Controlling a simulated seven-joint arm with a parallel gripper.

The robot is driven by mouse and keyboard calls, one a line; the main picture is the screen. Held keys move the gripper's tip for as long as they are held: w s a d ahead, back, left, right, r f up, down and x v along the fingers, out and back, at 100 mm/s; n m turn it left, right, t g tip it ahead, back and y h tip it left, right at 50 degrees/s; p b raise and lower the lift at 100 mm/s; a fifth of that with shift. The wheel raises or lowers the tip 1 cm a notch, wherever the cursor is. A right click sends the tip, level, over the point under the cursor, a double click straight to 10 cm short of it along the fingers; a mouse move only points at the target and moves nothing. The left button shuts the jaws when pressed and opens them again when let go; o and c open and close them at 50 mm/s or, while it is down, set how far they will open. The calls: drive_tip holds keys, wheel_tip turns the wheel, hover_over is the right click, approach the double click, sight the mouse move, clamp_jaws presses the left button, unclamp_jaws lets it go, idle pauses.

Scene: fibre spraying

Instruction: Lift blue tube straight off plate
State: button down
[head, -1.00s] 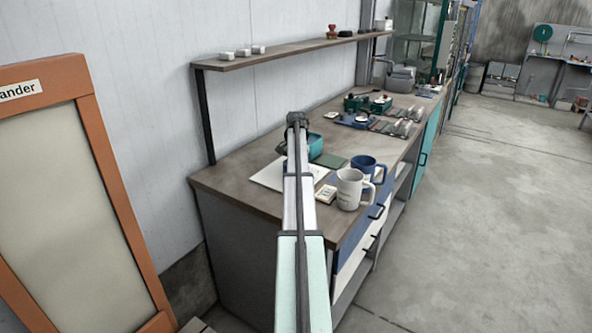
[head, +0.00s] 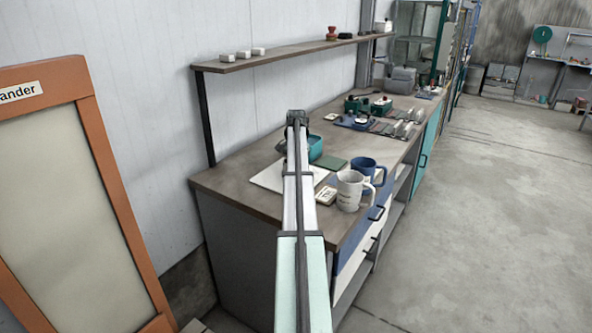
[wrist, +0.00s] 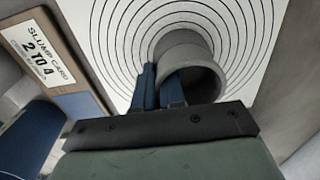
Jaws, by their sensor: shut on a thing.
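A tube (wrist: 185,48) stands in the middle of the wrist view, its open end toward the camera. It looks grey there rather than blue. My gripper (wrist: 160,76) has blue fingers shut on the tube's wall, one finger inside the opening and one outside. The white plate (wrist: 115,45) with dark concentric rings lies behind the tube. I cannot tell whether the tube's far end touches the plate. In the head view the plate (head: 264,178) lies on the bench, partly behind my arm, and the tube cannot be made out.
A slump card (wrist: 38,52) lies beside the plate; it also shows in the head view (head: 326,194). A white mug (head: 350,191) and a blue mug (head: 366,168) stand close to the right. A dark green flat piece (head: 332,163) lies behind. A shelf (head: 290,48) overhangs the bench's back.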

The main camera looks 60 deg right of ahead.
drive_tip(key=shift+r, duration=4.35)
idle(0.6)
